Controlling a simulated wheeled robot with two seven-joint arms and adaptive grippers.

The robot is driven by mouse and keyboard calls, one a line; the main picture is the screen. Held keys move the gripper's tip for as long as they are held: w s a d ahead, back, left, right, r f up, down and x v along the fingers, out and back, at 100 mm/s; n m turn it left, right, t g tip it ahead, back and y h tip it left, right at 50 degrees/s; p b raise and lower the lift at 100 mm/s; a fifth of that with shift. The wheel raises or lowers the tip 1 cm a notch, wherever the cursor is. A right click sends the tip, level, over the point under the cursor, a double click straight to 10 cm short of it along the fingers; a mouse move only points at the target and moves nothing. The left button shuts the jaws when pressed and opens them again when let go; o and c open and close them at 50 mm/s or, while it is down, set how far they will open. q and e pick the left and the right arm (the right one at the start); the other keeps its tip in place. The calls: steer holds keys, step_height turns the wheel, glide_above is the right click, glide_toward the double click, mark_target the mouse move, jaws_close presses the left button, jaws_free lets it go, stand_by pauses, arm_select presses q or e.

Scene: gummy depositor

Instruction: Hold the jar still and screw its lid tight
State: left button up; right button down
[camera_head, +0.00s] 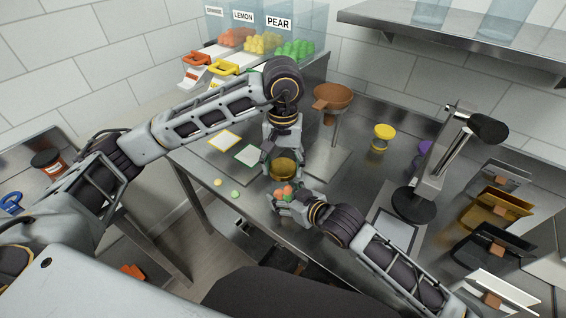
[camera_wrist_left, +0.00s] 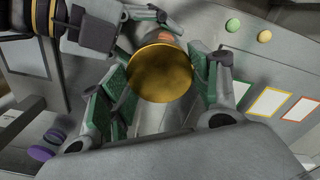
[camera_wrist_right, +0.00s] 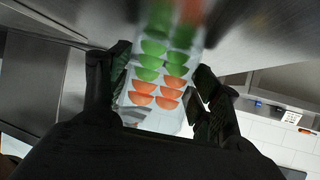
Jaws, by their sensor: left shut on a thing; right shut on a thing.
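The jar is clear and holds gummies, orange and green in the right wrist view (camera_wrist_right: 160,85); its orange gummies show in the head view (camera_head: 285,189). My right gripper (camera_head: 287,194) is shut around the jar, with one dark finger on each side in the right wrist view. The gold lid (camera_head: 285,168) is at the jar's top, between the fingers of my left gripper (camera_wrist_left: 160,82). My left gripper reaches down from above and is shut on the lid. The lid hides most of the jar in the left wrist view. I cannot tell how tightly the lid sits.
A brown funnel (camera_head: 332,97) stands behind the grippers. A yellow-lidded jar (camera_head: 383,137) and a stand with a round base (camera_head: 413,205) are to the right. Yellow and green buttons (camera_head: 235,194) are near the front edge. Bins (camera_head: 507,205) line the right.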

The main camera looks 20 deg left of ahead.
mark_target(283, 167)
arm_select(q)
steer(key=shift+w+r, duration=0.3)
steer(key=shift+r, duration=0.35)
steer(key=r, duration=0.1)
steer(key=w+a+r, duration=0.1)
steer(key=shift+w+a+r, duration=0.1)
steer(key=shift+w+r, duration=0.05)
steer(key=shift+r, duration=0.15)
steer(key=shift+a+r, duration=0.3)
steer(key=shift+a, duration=0.05)
steer(key=shift+s+f, duration=0.2)
steer(key=shift+f, duration=0.05)
steer(key=shift+s+d+f, duration=0.7)
steer(key=shift+s+f, duration=0.05)
steer(key=shift+f, duration=0.1)
steer(key=shift+d, duration=0.3)
steer(key=shift+f, duration=0.1)
steer(key=shift+f, duration=2.6)
